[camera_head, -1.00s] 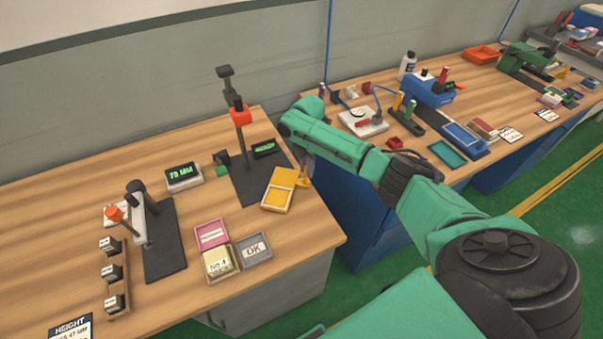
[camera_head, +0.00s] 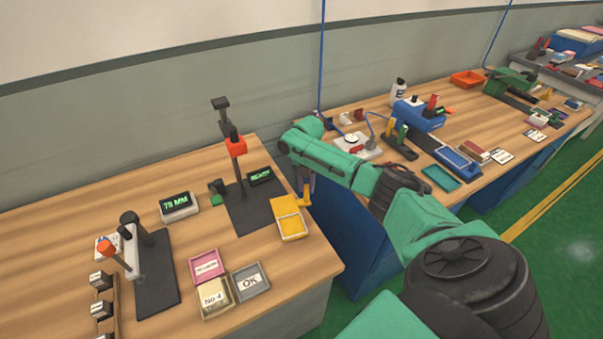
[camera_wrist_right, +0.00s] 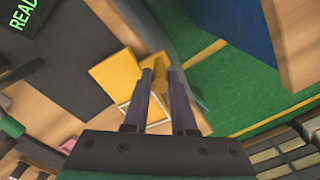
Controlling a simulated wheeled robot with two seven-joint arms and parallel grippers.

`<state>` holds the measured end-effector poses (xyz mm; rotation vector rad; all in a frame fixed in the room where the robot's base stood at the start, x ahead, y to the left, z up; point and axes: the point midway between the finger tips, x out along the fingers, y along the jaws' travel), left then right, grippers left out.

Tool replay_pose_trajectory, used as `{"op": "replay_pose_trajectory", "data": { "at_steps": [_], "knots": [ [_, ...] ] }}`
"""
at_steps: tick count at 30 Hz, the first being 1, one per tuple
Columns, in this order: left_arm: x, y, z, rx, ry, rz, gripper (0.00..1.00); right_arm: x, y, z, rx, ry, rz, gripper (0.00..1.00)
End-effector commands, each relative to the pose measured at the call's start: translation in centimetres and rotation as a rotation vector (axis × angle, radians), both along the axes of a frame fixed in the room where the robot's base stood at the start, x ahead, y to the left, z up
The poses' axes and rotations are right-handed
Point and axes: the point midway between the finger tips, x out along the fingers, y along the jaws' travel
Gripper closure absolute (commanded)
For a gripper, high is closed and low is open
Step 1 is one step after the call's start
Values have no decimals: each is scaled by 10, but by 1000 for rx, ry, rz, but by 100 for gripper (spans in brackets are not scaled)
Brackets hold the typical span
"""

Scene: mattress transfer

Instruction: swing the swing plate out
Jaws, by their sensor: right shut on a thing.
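The swing plate is the yellow plate (camera_head: 289,226) at the right edge of the near bench, beside the black base (camera_head: 254,213) of the stand with the orange-red head (camera_head: 235,147). A yellow tab (camera_head: 304,201) stands at its right side. My right gripper (camera_head: 306,190) reaches down from above and is shut on this tab. In the right wrist view both fingers (camera_wrist_right: 160,75) point at the yellow tab (camera_wrist_right: 160,70), with the plate (camera_wrist_right: 118,72) to its left. My left gripper is not in view.
An OK tray (camera_head: 250,280), a pink tray (camera_head: 207,266) and a No.4 box (camera_head: 215,297) sit in front of the stand. A 75 MM display (camera_head: 178,206) is to the left. A gap separates this bench from the second bench (camera_head: 470,130).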

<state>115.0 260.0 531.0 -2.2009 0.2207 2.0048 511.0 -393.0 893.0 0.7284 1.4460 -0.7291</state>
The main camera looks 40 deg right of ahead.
Motion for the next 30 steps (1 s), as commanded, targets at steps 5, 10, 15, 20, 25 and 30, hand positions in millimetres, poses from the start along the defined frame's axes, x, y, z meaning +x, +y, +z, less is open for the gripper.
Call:
{"op": "replay_pose_trajectory", "data": {
  "at_steps": [5, 10, 15, 20, 25, 30],
  "knots": [
    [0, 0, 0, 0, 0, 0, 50, 1, 0, 1, 0, -4, 1, 100],
    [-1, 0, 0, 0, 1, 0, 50, 1, 0, 1, 0, -4, 1, 64],
    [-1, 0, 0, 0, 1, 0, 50, 1, 0, 1, 0, -3, 0, 45],
    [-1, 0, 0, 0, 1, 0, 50, 0, 0, 1, 0, -1, 0, 45],
    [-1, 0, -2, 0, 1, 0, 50, 1, -1, 15, -1, -4, -1, 45],
    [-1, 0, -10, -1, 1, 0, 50, 2, -1, 60, -2, -9, 1, 45]
  ]
}}
